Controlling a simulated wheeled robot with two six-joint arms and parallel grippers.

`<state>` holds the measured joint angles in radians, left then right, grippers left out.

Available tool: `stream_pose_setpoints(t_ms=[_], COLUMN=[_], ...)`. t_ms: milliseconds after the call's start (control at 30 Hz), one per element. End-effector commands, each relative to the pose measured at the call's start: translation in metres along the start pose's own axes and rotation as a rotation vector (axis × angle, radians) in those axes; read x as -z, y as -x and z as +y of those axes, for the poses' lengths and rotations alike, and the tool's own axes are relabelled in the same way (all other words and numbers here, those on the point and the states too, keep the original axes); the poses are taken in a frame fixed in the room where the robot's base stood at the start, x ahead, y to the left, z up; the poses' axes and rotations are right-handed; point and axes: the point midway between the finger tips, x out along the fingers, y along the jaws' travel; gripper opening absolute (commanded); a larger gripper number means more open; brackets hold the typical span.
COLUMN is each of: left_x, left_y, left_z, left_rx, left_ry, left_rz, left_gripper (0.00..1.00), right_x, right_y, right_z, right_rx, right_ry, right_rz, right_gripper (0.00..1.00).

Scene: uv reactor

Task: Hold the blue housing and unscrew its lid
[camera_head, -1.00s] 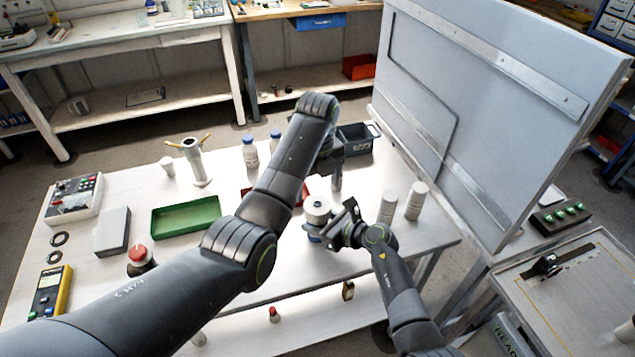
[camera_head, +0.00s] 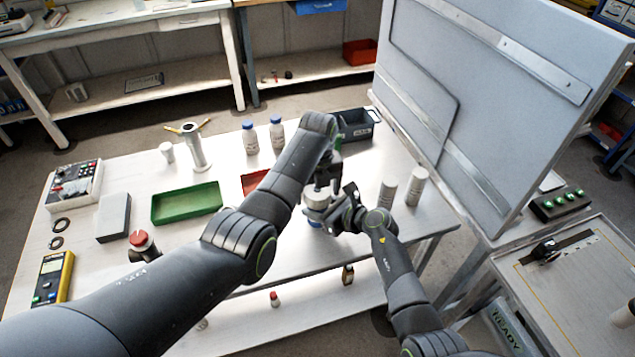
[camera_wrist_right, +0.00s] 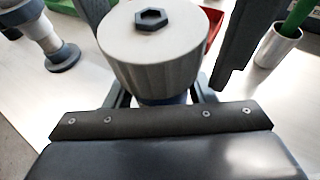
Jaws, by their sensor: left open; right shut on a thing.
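The blue housing (camera_head: 315,222) stands on the table, mostly hidden below its pale ribbed lid (camera_head: 317,201). In the right wrist view the lid (camera_wrist_right: 155,50) has a dark hex nut on top, and a bit of the blue body (camera_wrist_right: 165,100) shows under it. My right gripper (camera_head: 338,216) is shut on the housing below the lid. My left gripper (camera_head: 322,182) is open and comes down from above. Its two dark fingers (camera_wrist_right: 165,45) hang on either side of the lid in the right wrist view, with gaps between them and the lid.
Two pale cylinders (camera_head: 415,186) stand right of my right gripper. A red tray (camera_head: 256,181), a green tray (camera_head: 187,204), two blue-capped bottles (camera_head: 277,135) and a dark bin (camera_head: 358,126) lie around. A large grey panel (camera_head: 480,90) bounds the right side.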

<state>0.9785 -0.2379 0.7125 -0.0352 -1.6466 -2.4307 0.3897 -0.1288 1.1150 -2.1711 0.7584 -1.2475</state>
Motion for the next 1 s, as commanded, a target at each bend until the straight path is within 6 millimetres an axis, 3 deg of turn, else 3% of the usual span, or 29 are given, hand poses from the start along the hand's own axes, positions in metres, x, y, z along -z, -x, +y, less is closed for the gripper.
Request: stream_pose_setpoints(t_ms=[267, 600, 767, 1000], left_x=[0.0, -0.0001, -0.0001, 0.0], left_y=[-0.0016, -0.0013, -0.0013, -0.001], left_z=[0.0004, 0.0005, 0.0005, 0.0005], left_rx=[-0.001, -0.001, -0.001, -0.001], left_ry=[0.001, 0.001, 0.047, 0.384], left_rz=[0.0, 0.0, 0.0, 0.0], left_gripper=[0.78, 0.34, 0.34, 0.34], right_x=[0.0, 0.0001, 0.0001, 0.0001], right_y=[0.0001, 0.0001, 0.0001, 0.0001], right_z=[-0.0002, -0.0002, -0.0003, -0.0004], right_rx=[0.0, 0.001, 0.001, 0.001], right_ry=[0.0, 0.0, 0.0, 0.0], right_rz=[0.0, 0.0, 0.0, 0.0], right_gripper=[0.0, 0.0, 0.0, 0.0])
